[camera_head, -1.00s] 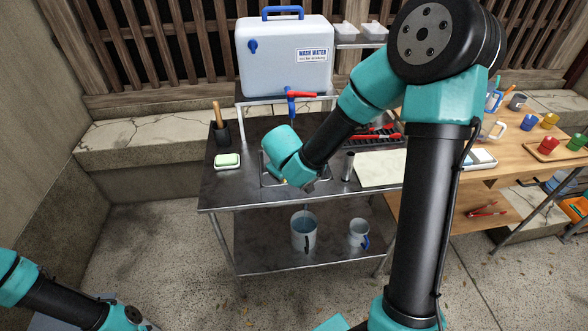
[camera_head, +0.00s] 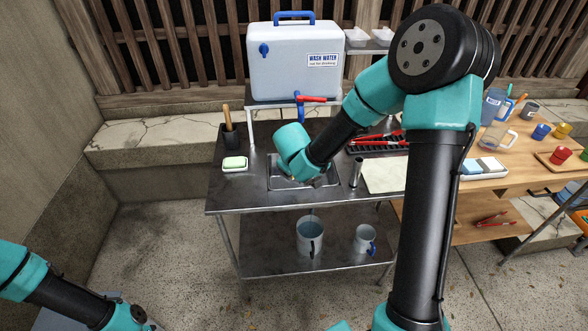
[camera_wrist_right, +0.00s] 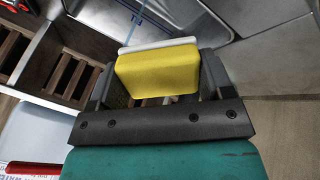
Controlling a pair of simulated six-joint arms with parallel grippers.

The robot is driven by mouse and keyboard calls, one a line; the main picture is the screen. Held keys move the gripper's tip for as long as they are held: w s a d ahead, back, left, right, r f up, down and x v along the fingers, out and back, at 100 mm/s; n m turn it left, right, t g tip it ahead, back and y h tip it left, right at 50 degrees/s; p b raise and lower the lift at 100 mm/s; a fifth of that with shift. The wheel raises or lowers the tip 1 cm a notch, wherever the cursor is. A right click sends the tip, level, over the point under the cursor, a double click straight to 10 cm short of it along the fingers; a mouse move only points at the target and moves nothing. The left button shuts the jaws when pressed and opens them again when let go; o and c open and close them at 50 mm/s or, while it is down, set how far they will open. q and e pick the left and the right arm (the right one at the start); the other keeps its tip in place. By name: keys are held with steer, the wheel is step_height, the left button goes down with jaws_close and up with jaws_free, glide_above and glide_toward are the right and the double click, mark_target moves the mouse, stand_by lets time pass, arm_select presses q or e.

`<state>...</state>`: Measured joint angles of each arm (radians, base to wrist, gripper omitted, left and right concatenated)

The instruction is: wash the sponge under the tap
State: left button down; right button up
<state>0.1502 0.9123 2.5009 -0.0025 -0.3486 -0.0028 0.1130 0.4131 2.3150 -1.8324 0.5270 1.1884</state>
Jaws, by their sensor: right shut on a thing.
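The yellow sponge (camera_wrist_right: 156,74) with a white layer along one side is held between the fingers of my right gripper (camera_wrist_right: 160,70). In the head view my right wrist hangs low over the metal sink basin (camera_head: 276,184) and mostly hides the gripper and sponge. The tap (camera_head: 300,115) is blue with a red lever (camera_head: 312,99), at the front of the white wash-water container (camera_head: 293,62). It is behind and above my right wrist. I cannot tell whether water runs. My left arm enters at the lower left, its gripper out of view.
A pale board (camera_head: 384,175) and a black rack (camera_head: 373,144) lie right. A bucket (camera_head: 310,238) and jug (camera_head: 364,240) stand on the lower shelf.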

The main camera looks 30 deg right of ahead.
steer(key=w+d+f, duration=0.2)
steer(key=w+d, duration=0.3)
steer(key=w, duration=0.3)
steer(key=shift+w, duration=0.15)
stand_by(0.5)
stand_by(0.5)
steer(key=shift+s+a, duration=0.65)
steer(key=shift+s, duration=0.5)
steer(key=shift+s+a, duration=0.7)
steer(key=shift+s, duration=0.4)
steer(key=shift+s+a, duration=0.65)
steer(key=shift+s, duration=0.5)
steer(key=shift+s+a+r, duration=0.45)
steer(key=shift+s+r, duration=0.2)
steer(key=shift+s, duration=0.05)
steer(key=shift+s+a+r, duration=0.4)
steer(key=shift+s+r, duration=0.3)
steer(key=shift+s, duration=0.05)
steer(key=shift+s+a+r, duration=0.45)
steer(key=shift+s+r, duration=0.2)
steer(key=shift+s, duration=0.05)
